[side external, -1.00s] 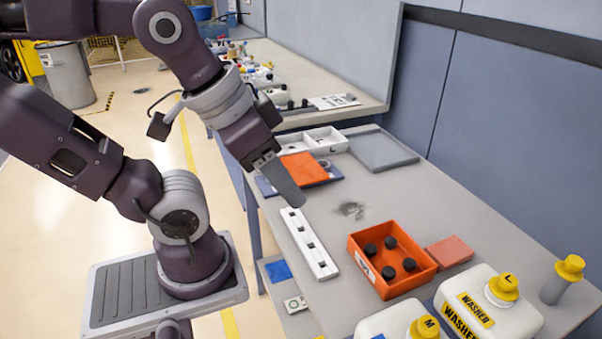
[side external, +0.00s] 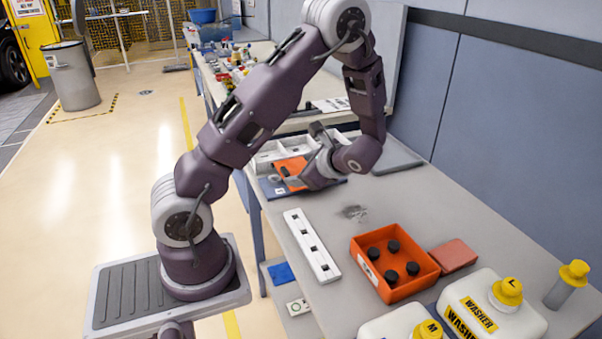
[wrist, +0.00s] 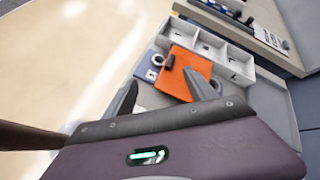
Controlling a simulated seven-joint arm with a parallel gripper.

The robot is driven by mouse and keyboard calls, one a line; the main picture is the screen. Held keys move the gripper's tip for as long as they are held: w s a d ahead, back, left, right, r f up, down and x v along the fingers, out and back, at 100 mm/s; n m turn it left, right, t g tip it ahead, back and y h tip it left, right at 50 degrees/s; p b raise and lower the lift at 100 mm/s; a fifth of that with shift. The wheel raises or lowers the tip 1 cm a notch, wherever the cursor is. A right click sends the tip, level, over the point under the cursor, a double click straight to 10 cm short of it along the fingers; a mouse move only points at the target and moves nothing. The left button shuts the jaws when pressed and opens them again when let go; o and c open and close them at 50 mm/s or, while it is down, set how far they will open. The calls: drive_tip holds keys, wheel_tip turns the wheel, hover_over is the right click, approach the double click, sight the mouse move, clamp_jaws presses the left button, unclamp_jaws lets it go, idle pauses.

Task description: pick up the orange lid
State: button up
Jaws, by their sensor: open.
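The orange lid (side external: 291,167) is a flat square panel on a blue mat (side external: 338,182) towards the far end of the bench. In the side external view my gripper (side external: 298,158) partly covers it. In the wrist view the lid (wrist: 184,76) lies ahead of my open, empty fingers (wrist: 160,80), with a small black knob (wrist: 170,62) near its left edge. The right finger overlaps the lid in that picture; I cannot tell whether it touches.
A white divided tray (wrist: 222,52) stands just behind the lid. An orange box (side external: 408,291) with several black knobs, a white slotted strip (side external: 312,246) and washer bottles (side external: 490,312) are nearer. The bench between is mostly clear.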

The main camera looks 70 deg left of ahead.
drive_tip(key=a+f+m, duration=0.1)
drive_tip(key=f, duration=0.1)
drive_tip(key=w+a+f+m+y, duration=0.1)
drive_tip(key=a+f+m, duration=0.1)
drive_tip(key=a+f, duration=0.1)
drive_tip(key=shift+w+f+m+t+y, duration=0.3)
drive_tip(key=shift+w, duration=0.1)
approach(291, 167)
drive_tip(key=s+f, duration=0.1)
drive_tip(key=s+a+f, duration=0.2)
drive_tip(key=shift+s, duration=0.25)
drive_tip(key=shift+d, duration=0.15)
clamp_jaws()
